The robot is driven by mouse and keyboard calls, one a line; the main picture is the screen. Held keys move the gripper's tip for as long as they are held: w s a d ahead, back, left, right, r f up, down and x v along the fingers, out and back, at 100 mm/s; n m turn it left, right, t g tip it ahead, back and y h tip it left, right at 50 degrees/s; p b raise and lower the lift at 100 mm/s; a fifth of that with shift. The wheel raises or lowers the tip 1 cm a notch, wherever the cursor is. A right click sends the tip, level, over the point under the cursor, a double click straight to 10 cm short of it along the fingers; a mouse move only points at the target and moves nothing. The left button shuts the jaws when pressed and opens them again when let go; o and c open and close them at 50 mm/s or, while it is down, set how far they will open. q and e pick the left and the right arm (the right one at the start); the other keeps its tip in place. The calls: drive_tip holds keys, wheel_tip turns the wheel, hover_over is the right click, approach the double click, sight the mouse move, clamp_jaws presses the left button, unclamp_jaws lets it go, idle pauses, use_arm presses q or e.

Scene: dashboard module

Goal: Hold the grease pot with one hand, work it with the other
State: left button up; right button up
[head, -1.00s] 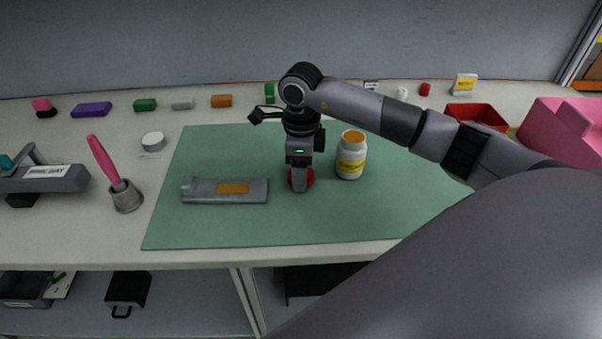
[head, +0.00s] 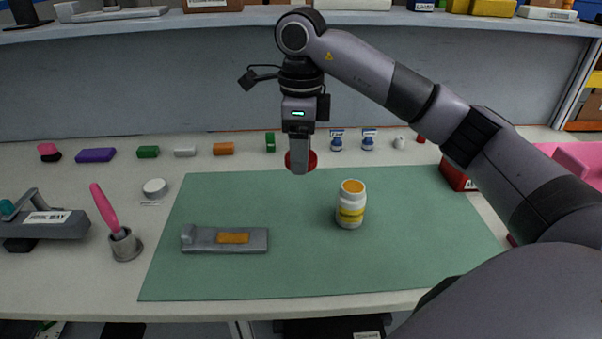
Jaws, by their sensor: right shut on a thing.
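The grease pot (head: 350,212) is a white jar with a yellow label and an orange top. It stands upright on the green mat (head: 420,265), with no gripper touching it. My right gripper (head: 299,171) is shut on a red round thing (head: 310,161), mostly hidden behind the fingers, and holds it above the mat, up and left of the pot. A pink-handled brush (head: 106,208) stands in a metal cup (head: 125,245) to the left of the mat. A grey block with an orange patch (head: 200,241) lies on the mat. My left gripper is not in view.
Several coloured blocks, such as a purple one (head: 96,155), line the back of the table. A grey device (head: 48,226) stands at the far left, and a red bin (head: 455,178) at the right. A shelf (head: 230,18) runs above. The mat's right half is mostly clear.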

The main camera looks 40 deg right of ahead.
drive_tip(key=shift+r, duration=1.5)
drive_tip(key=shift+s+a+f+n, duration=1.25)
drive_tip(key=shift+f+n, duration=1.05)
drive_tip(key=shift+n, duration=2.05)
drive_tip(key=shift+s+a+f+n, duration=0.8)
drive_tip(key=shift+a+f+n, duration=1.15)
drive_tip(key=shift+n, duration=2.35)
drive_tip(key=shift+s+a+f+n, duration=1.1)
drive_tip(key=shift+f+n, duration=1.5)
drive_tip(key=shift+n, duration=1.75)
drive_tip(key=shift+d, duration=0.1)
